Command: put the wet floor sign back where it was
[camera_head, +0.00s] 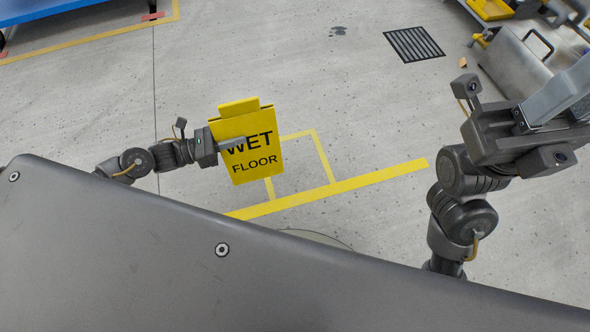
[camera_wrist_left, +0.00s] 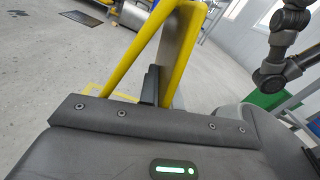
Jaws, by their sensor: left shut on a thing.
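The wet floor sign (camera_head: 256,166) is a yellow folding board with black "WET FLOOR" lettering, seen from above in the head view. My left gripper (camera_head: 233,144) is shut on the sign, with a finger across its upper lettering. In the left wrist view the sign (camera_wrist_left: 138,52) shows as yellow panels spread into a narrow A-shape, with a dark finger of my left gripper (camera_wrist_left: 150,86) against it. Whether its feet touch the floor is unclear. A yellow taped outline (camera_head: 323,158) on the floor lies behind and right of the sign, partly hidden by it. My right gripper (camera_head: 545,100) is at the right, its fingertips not clearly visible.
A thick yellow floor line (camera_head: 370,179) runs in front of the outline. A dark floor grate (camera_head: 414,44) lies farther back. A grey metal case (camera_head: 517,62) stands at the upper right, and a blue platform (camera_head: 45,8) is at the upper left. The middle floor is clear.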

